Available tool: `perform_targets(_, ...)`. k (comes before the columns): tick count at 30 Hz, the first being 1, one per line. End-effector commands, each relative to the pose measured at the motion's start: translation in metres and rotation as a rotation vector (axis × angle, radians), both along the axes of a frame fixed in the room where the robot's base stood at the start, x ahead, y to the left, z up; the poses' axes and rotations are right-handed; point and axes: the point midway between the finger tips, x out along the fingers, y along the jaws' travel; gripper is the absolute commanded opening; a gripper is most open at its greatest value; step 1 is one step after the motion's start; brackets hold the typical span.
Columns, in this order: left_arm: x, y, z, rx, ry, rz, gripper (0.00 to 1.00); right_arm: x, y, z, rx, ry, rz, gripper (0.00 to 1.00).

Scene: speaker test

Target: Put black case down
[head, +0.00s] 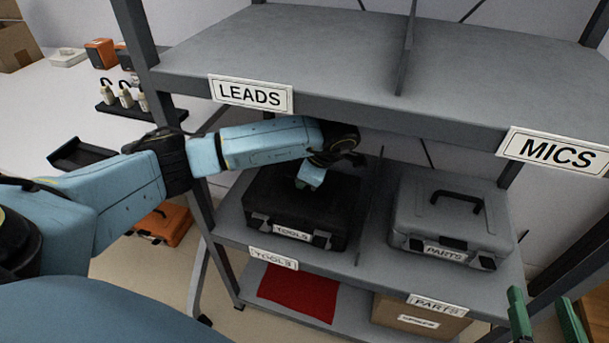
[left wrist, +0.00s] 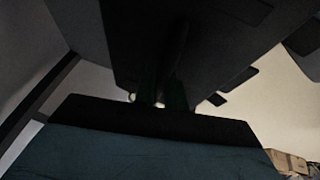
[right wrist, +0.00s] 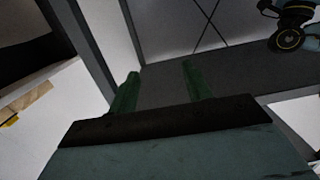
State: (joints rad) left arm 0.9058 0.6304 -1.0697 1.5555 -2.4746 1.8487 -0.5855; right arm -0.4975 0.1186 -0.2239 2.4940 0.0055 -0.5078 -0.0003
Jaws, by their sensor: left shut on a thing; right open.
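The black case (head: 305,205), labelled TOOLS, is upright in the left compartment of the middle shelf (head: 233,228), behind the TOOLS tag (head: 273,258). It sits at or very near the shelf surface; I cannot tell whether there is a gap. My left arm reaches in under the upper shelf. My left gripper (head: 311,178) is above the case and shut on its handle, which is mostly hidden. In the left wrist view the green fingers (left wrist: 160,97) are dim against the dark case. My right gripper (head: 545,318) is open and empty at the lower right, outside the rack.
A grey PARTS case (head: 452,222) fills the right compartment, beyond a thin divider. The upper shelf (head: 300,50) hangs close over my left wrist. Below are a red cloth (head: 298,292) and a cardboard box (head: 420,320). An orange case (head: 165,225) is on the floor at left.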

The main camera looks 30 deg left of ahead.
Motion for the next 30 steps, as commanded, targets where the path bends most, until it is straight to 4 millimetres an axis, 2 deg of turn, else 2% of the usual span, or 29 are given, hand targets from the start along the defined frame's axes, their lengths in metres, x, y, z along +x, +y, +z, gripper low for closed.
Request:
perform_targets(5,0.002,0.0,0.004,0.0,-0.008,0.001,0.0,0.0,0.0,0.001,0.0,0.0,0.0,0.49)
perform_targets(6,0.0,0.0,0.0,-0.001,0.0,0.0,0.16,0.0,0.0,0.001,0.0,0.0,0.0,0.49)
perform_targets(10,0.0,0.0,0.0,-0.001,0.0,-0.001,0.33,0.0,0.0,0.0,0.0,0.0,0.0,0.49)
perform_targets(22,0.0,-0.002,0.004,-0.001,-0.001,-0.001,0.34,0.0,0.0,-0.001,-0.005,0.015,-0.001,0.49)
perform_targets(30,-0.002,-0.011,0.026,0.0,-0.002,-0.002,0.34,-0.012,-0.012,-0.039,-0.071,0.25,-0.019,0.49)
